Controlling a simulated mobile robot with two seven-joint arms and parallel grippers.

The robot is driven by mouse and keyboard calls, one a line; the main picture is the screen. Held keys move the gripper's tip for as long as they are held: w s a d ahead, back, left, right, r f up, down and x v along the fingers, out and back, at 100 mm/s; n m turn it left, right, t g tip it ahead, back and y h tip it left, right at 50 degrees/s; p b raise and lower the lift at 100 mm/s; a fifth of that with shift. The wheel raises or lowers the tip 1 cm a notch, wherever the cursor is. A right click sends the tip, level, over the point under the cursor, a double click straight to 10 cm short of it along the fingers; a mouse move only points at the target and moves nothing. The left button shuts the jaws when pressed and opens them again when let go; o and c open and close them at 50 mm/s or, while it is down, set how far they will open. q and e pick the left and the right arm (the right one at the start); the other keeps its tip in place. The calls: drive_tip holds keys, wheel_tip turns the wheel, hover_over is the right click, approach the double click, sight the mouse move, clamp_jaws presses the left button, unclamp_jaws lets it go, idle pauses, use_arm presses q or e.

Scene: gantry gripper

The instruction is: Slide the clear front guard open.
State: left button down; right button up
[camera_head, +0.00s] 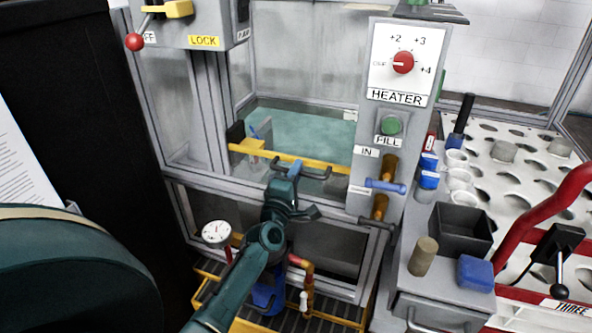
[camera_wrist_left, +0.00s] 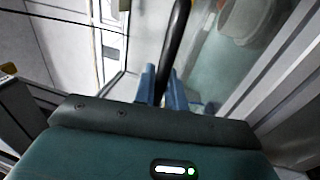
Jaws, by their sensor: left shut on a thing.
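The clear front guard (camera_head: 322,145) is a see-through pane at the front of the tank, and the green-blue water shows through it. Its dark bar handle (camera_head: 318,174) is low on the front, just above the grey frame rail. My left gripper (camera_head: 292,171) reaches up from below and is shut on this handle. In the left wrist view, the black handle (camera_wrist_left: 179,40) runs up between the two blue fingers (camera_wrist_left: 163,88). The guard's edges are hard to make out. My right gripper is not in view.
A grey panel with a red heater knob (camera_head: 403,62) and green fill button (camera_head: 391,125) stands right of the tank. A yellow bar (camera_head: 300,160) crosses behind the handle. A LOCK box (camera_head: 204,41) with a red-ended lever is upper left. A pressure gauge (camera_head: 216,232) is below.

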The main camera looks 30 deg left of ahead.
use_arm(q)
drive_tip(key=shift+f, duration=0.3)
drive_tip(key=c, duration=1.5)
unclamp_jaws()
drive_tip(key=shift+c, duration=0.2)
drive_tip(key=p+v, duration=0.1)
drive_tip(key=v, duration=1.2)
drive_tip(key=shift+s+r, duration=0.1)
